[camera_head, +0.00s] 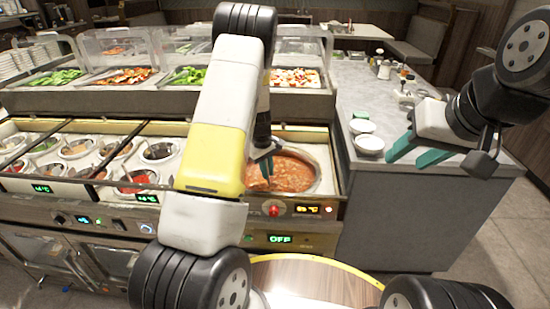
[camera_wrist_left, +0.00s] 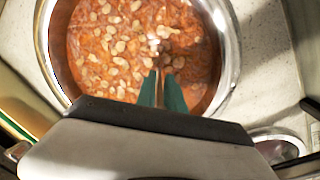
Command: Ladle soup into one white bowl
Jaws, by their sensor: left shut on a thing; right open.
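The soup pot (camera_head: 319,172) is a round metal well of orange-red soup (camera_head: 292,176) at the right end of the serving counter. In the left wrist view the soup (camera_wrist_left: 110,45) has pale pieces in it, inside a shiny rim (camera_wrist_left: 228,40). My left gripper (camera_head: 266,172) is over the soup, its teal fingers (camera_wrist_left: 163,85) shut on a thin thing, likely the ladle's handle, mostly hidden. No ladle bowl shows clearly. Two white bowls (camera_head: 362,127) (camera_head: 369,145) stand on the grey side counter. My right gripper (camera_head: 418,152) is open and empty, just right of the bowls.
Sauce wells (camera_head: 158,152) line the counter left of the soup. Food trays (camera_head: 120,77) under clear guards stand behind. Bottles (camera_head: 384,70) and small dishes are farther back on the grey counter (camera_head: 345,90). A round wooden surface (camera_head: 320,283) is in front.

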